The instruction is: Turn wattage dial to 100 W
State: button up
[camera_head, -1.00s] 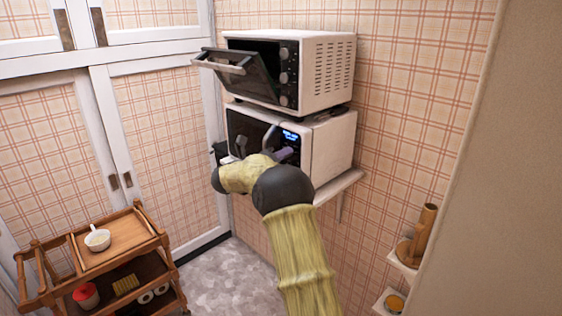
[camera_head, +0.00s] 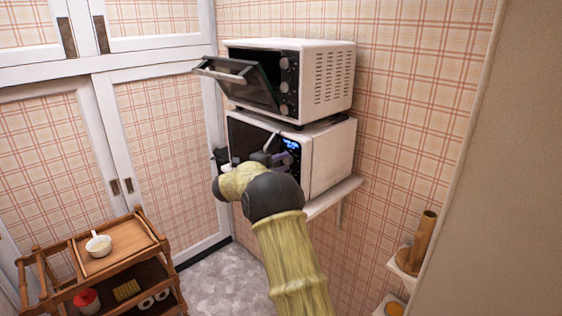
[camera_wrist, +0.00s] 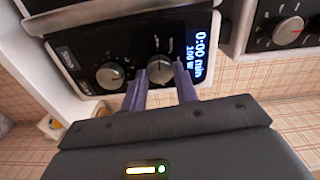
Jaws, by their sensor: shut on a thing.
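The microwave (camera_head: 331,157) is white with a black front and sits on a wall shelf under a toaster oven. Its lit blue display (camera_wrist: 199,55) reads 0:00 min, with a small wattage line beneath that looks like 100 W but is hard to read. Two round dials are on its panel in the wrist view. The dial (camera_wrist: 159,67) nearer the display sits between the purple fingers of my gripper (camera_wrist: 160,73), which is shut on it. The other dial (camera_wrist: 111,75) is free. In the head view my gripper (camera_head: 272,157) is at the microwave's front, and my wrist hides the dials.
The toaster oven (camera_head: 330,80) stands on top of the microwave, its door (camera_head: 240,83) hanging open above my gripper. The shelf (camera_head: 335,195) edge lies below.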

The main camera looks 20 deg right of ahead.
jog(key=shift+a+f+n, duration=0.15)
jog(key=shift+a+n, duration=0.1)
jog(key=shift+n, duration=0.45)
jog(key=shift+w, duration=0.1)
jog(key=o, duration=1)
jog(key=shift+a, duration=0.15)
jog(key=shift+c, duration=0.2)
jog(key=shift+d, duration=0.25)
jog(key=b+v, duration=0.3)
jog(key=v, duration=1.4)
jog(key=shift+a, duration=0.2)
